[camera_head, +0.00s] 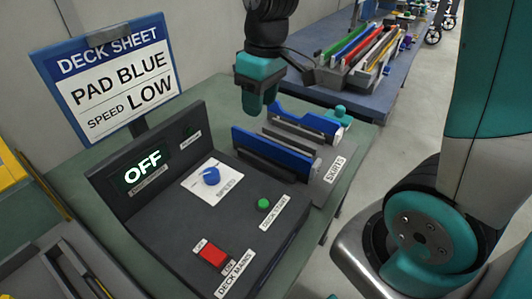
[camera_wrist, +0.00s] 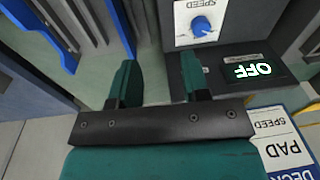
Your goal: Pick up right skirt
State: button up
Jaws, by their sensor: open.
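Two long blue skirts sit in a grey rack labelled SKIRTS (camera_head: 335,170) on the green table in the head view. One blue skirt (camera_head: 272,153) is nearer the control box; the other blue skirt (camera_head: 305,118) is farther back. Which one is the right skirt is not marked. My gripper (camera_head: 260,108) hangs above the rack's left end, fingers pointing down, apart from both skirts as far as I can tell. In the wrist view my gripper (camera_wrist: 157,80) shows its two teal fingers apart with nothing clearly held. A blue skirt (camera_wrist: 42,35) shows at upper left there.
A dark control box (camera_head: 165,205) with a blue speed knob (camera_head: 211,176), green button (camera_head: 264,204) and red switch (camera_head: 212,256) stands in front of the rack. Its display reads OFF. A DECK SHEET sign (camera_head: 110,72) stands left. A blue bench (camera_head: 380,85) with coloured bars lies behind.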

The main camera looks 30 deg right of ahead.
jog(key=h, duration=0.1)
send_over(272, 143)
notch_tip(272, 143, down, 3)
jog(key=shift+m, duration=0.3)
notch_tip(272, 143, down, 11)
jog(key=shift+w+a+f, duration=0.1)
jog(key=shift+f, duration=0.1)
jog(key=shift+s+f+p, duration=0.2)
jog(key=shift+f+p, duration=0.25)
jog(key=shift+f, duration=2.4)
grip_shut()
